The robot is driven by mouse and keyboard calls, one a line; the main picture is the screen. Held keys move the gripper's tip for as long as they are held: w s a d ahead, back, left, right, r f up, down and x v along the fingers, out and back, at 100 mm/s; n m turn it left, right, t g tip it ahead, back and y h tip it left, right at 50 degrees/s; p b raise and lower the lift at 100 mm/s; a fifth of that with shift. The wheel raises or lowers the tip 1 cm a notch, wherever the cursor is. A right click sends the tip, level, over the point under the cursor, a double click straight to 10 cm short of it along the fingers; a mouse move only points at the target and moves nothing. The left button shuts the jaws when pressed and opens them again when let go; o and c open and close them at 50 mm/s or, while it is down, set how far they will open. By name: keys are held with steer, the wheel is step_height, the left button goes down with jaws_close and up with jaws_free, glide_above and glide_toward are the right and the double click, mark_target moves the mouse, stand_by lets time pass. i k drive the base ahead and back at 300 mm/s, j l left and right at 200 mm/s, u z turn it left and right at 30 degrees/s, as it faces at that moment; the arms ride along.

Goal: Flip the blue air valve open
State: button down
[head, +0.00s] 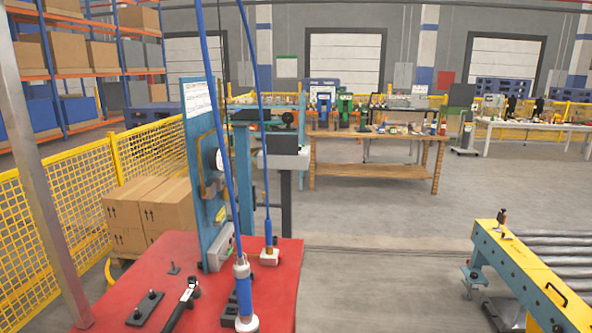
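A blue upright panel (203,150) stands at the back of a red table (150,270). It carries a round gauge (216,160) and brass-coloured fittings (210,186). The blue air valve is too small to pick out for certain among these parts, and I cannot tell its lever's position. A blue hose hangs down to a blue and brass fitting (268,232) on a small pale block. Another blue hose runs down to a blue and white cylindrical tool (243,295) at the table's front. My gripper is not in view.
A black-handled tool (183,300) and a dark plate with knobs (146,308) lie on the red table. Cardboard boxes (158,208) and a yellow mesh fence (60,200) are at left. A roller conveyor (545,262) stands at right. The floor between table and conveyor is clear.

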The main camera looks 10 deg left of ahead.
mark_target(232, 112)
steer(key=i, duration=3.65)
steer(key=u, duration=4)
